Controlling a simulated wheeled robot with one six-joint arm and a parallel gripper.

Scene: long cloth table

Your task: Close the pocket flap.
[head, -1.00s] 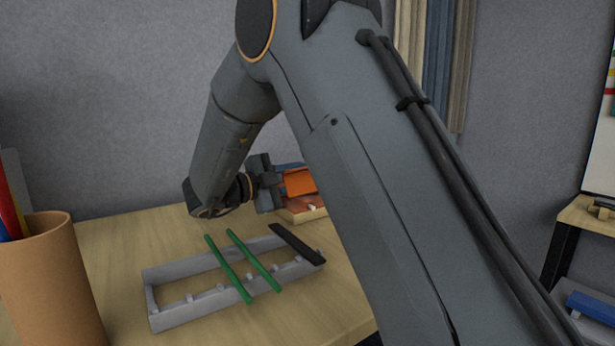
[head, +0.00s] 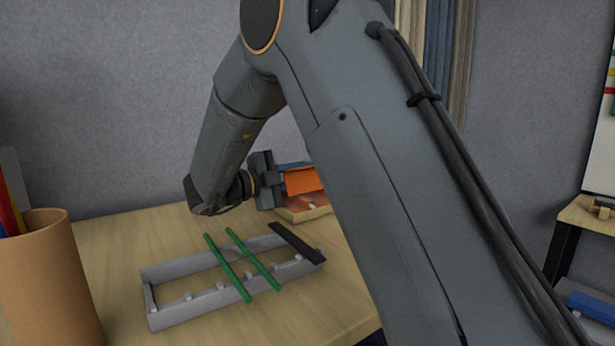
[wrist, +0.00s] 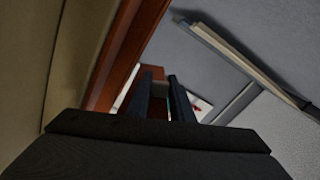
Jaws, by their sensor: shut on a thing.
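An orange flap (head: 305,179) stands raised and tilted at the back of the table, just right of my gripper (head: 281,184). Below it a shallow piece with a pale rim (head: 308,217) and a reddish inside lies on the table; my arm hides its right end. In the wrist view the two dark fingers of my gripper (wrist: 160,86) are close together, with a small greyish-brown piece between them. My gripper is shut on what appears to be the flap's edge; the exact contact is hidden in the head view.
A grey rack (head: 190,313) with two green sticks (head: 252,258) and a black bar (head: 297,243) across it lies in front. A tan cup (head: 48,285) with coloured pens stands at the left. A grey wall is behind. The table between cup and rack is clear.

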